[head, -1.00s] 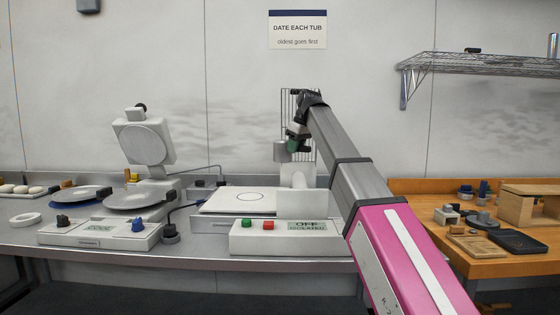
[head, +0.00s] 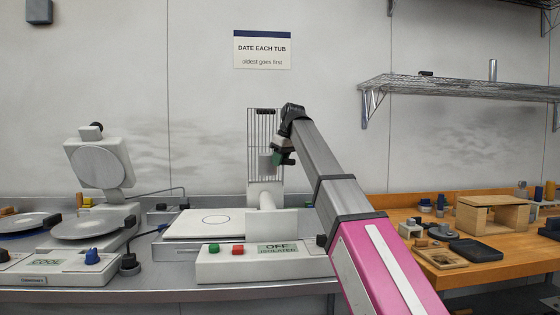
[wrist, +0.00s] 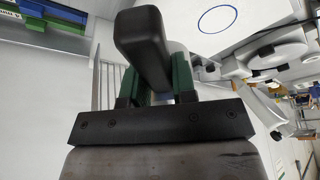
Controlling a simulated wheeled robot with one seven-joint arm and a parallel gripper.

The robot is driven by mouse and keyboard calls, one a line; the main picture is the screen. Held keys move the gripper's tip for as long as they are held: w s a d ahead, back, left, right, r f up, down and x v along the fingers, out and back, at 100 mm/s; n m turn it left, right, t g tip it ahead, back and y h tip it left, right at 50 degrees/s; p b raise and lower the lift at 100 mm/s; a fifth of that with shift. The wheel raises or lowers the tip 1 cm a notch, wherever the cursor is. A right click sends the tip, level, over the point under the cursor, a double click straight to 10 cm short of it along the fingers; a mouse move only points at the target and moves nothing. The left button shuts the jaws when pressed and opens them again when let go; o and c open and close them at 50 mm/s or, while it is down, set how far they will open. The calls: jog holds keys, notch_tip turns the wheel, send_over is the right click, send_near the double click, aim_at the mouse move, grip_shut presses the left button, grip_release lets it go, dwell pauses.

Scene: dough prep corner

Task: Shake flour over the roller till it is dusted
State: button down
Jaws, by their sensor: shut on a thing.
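My gripper (head: 277,158) has green fingers and is shut on a dark handle (wrist: 145,45), which crosses the upper middle of the wrist view. A small grey shaker (head: 265,163) hangs at the gripper's left in the head view. It appears above the pale roller (head: 266,200) of the bench machine, with a gap between them. The shaker looks roughly upright. The roller looks white all over, and I cannot tell flour from its own colour. No falling flour shows.
The machine's panel (head: 265,262) reads OFF, ISOLATED. A wire guard (head: 264,125) stands upright behind the shaker. A flat white bed (head: 195,230) with a circle lies left of the roller. A hot-plate press (head: 100,165) stands open farther left. A wooden bench (head: 490,262) is at right.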

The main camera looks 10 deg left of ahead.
jog(key=shift+f, duration=2.8)
jog(key=shift+w+a, duration=0.15)
jog(key=shift+w, duration=0.35)
jog(key=shift+w+a, duration=0.15)
jog(key=shift+w, duration=0.35)
jog(key=s, duration=0.2)
jog(key=s+d, duration=0.1)
jog(key=s, duration=0.1)
